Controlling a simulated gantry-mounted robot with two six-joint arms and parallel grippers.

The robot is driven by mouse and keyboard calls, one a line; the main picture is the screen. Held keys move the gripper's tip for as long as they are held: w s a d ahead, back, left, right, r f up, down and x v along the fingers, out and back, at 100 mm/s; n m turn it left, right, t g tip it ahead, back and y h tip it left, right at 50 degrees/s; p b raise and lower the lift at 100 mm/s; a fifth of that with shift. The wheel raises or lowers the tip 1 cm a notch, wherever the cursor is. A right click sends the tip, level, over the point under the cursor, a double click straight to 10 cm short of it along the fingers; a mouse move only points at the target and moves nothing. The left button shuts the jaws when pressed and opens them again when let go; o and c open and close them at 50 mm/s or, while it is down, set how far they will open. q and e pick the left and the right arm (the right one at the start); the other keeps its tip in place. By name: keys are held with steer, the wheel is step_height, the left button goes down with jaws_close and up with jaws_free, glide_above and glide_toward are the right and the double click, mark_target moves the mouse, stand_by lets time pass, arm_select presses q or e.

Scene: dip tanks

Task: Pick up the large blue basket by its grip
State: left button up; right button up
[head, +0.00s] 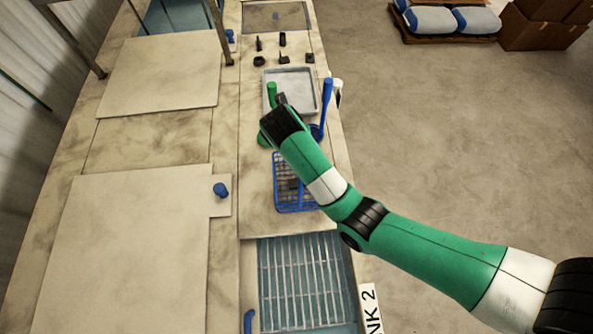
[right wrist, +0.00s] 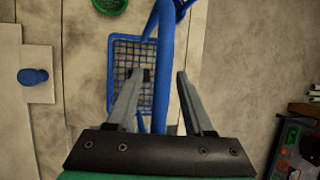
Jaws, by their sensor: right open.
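The large blue basket (head: 281,199), a rectangular wire mesh, sits on the worktop beyond the open tank, partly covered by my right arm in the head view. In the right wrist view its mesh (right wrist: 122,92) is at upper left. A thick blue bar, seemingly its grip (right wrist: 158,110), runs up close to the camera between the fingers of my right gripper (right wrist: 164,74). The fingers are open, one on each side of the bar; contact cannot be told. In the head view the fingertips and grip are hidden by my arm. My left gripper is not in view.
An open tank (head: 262,290) with a slatted rack is in front. Small green (head: 263,139) and blue (head: 316,131) dippers with upright handles stand near a grey tray (head: 291,72). Lids (head: 120,250) cover the left side.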

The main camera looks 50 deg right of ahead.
steer(key=shift+f, duration=0.15)
jaws_close()
stand_by(0.4)
stand_by(1.1)
